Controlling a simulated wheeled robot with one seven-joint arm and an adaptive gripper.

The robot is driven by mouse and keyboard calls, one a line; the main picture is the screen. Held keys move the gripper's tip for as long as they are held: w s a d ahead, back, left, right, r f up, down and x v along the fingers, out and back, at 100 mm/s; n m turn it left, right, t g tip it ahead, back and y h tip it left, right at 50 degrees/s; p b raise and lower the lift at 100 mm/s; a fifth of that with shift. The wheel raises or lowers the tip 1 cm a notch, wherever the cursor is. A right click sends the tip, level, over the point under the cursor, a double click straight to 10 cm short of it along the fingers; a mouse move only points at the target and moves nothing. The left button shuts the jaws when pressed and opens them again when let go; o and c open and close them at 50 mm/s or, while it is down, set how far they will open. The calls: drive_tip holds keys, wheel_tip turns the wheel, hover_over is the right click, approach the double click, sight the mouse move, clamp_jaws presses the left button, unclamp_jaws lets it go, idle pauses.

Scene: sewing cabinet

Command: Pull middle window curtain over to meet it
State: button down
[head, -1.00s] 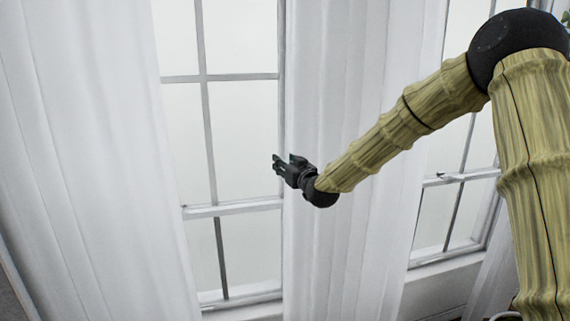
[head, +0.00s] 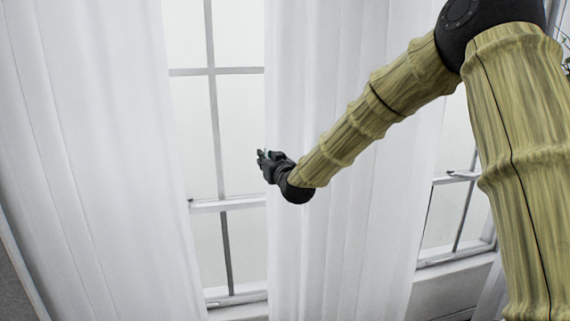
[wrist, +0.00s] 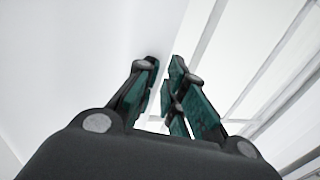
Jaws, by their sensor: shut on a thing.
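The middle window curtain (head: 335,235) is a white pleated panel hanging in the centre of the head view. My gripper (head: 264,160) is at its left edge. In the wrist view the two dark and green fingers (wrist: 162,85) are close together, and white cloth (wrist: 70,50) fills the left side. The gripper is shut on the curtain's edge, though the pinched cloth itself is hard to make out. The left curtain (head: 90,150) hangs apart from it, with a strip of window between the two.
The window pane (head: 190,130) with grey bars and a sill shows between the curtains. Another window (head: 455,210) shows at the right, partly behind my arm. A pale window frame (wrist: 265,75) crosses the right of the wrist view.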

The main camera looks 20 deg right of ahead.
drive_tip(key=a+b, duration=0.3)
drive_tip(key=a, duration=1.5)
drive_tip(key=shift+w+a, duration=0.15)
drive_tip(key=shift+w, duration=0.2)
drive_tip(key=c, duration=1.5)
unclamp_jaws()
drive_tip(key=shift+s, duration=0.1)
drive_tip(key=s+d, duration=0.2)
drive_tip(key=s, duration=0.9)
drive_tip(key=shift+s, duration=0.3)
